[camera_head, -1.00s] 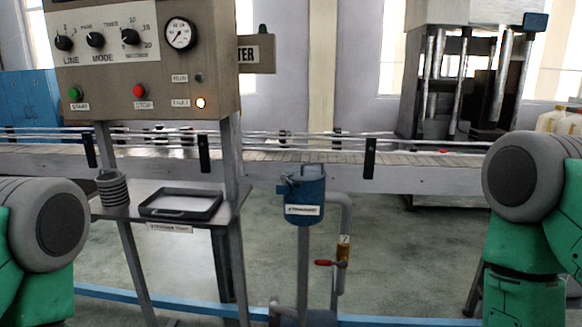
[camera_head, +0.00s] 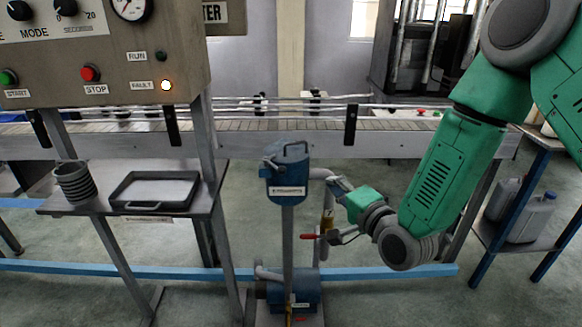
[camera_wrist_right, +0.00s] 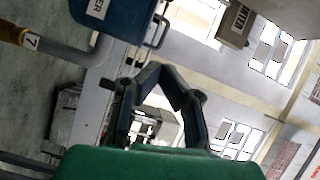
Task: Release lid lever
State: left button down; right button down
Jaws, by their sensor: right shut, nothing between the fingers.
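The blue strainer pot (camera_head: 287,175) stands on a grey post in the middle of the head view. Its lid carries a wire-like handle (camera_head: 297,147), and a small grey lever or latch (camera_head: 269,162) shows at its upper left. The pot (camera_wrist_right: 118,14) and a looped handle (camera_wrist_right: 158,31) are at the top of the right wrist view. My right gripper (camera_head: 334,182) is just right of the pot. Its dark fingers (camera_wrist_right: 158,69) meet at the tips, shut and empty, apart from the pot in the wrist view. My left gripper is out of view.
A red valve handle (camera_head: 308,236) sits on the pipe below the pot. A control panel (camera_head: 110,65) and a shelf with a black tray (camera_head: 153,203) and grey rings (camera_head: 74,182) stand left. The conveyor (camera_head: 240,145) runs behind. Jugs (camera_head: 530,218) stand on a right-hand rack.

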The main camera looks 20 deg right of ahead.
jog(key=w+a+f+p, duration=0.1)
jog(key=w+a, duration=0.5)
jog(key=w, duration=0.4)
jog(key=shift+f, duration=0.15)
jog(key=shift+s+d+f+h, duration=0.1)
jog(key=shift+h, duration=0.3)
jog(key=shift+m, duration=0.3)
